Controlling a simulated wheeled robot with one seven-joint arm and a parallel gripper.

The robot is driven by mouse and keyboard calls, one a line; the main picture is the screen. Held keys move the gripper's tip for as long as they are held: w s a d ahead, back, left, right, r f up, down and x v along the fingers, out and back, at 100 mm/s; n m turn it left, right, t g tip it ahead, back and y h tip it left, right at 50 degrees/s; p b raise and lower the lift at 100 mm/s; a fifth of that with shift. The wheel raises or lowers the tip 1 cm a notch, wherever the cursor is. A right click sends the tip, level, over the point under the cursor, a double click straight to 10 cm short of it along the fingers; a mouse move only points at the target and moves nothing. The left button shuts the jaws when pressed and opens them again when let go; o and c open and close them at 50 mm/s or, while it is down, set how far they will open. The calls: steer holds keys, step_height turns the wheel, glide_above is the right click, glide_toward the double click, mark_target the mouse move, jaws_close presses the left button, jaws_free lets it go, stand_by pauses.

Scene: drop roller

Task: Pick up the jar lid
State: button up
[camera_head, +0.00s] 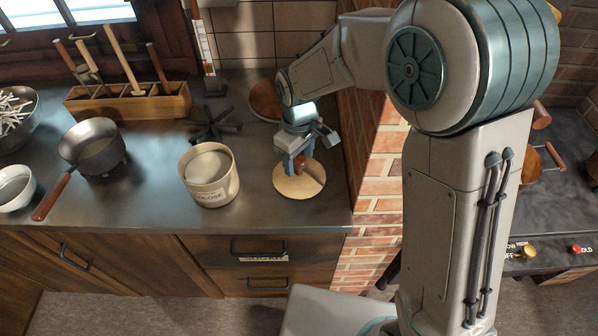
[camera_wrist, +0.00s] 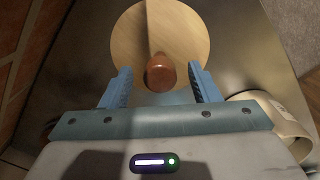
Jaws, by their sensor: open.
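The jar lid (camera_head: 302,184) is a round, pale wooden disc with a reddish-brown knob, lying on the metal counter near the brick pillar. In the wrist view the lid (camera_wrist: 196,38) is at the top centre, with its knob (camera_wrist: 160,73) between my fingers. My gripper (camera_head: 298,163) is right above the lid, pointing down. In the wrist view my gripper (camera_wrist: 160,87) is open, one blue finger on each side of the knob, with gaps on both sides. The jar (camera_head: 210,176), a cream labelled pot, stands to the left of the lid.
A saucepan (camera_head: 92,148) with a brown handle stands farther left, near a white bowl (camera_head: 15,187). A wooden tool box (camera_head: 128,103) sits at the back. A dark trivet-like stand (camera_head: 213,124) is behind the jar. The brick pillar (camera_head: 366,150) rises close right of the lid.

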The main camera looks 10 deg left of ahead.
steer(key=shift+f, duration=0.7)
jaws_close()
steer(key=shift+r, duration=0.15)
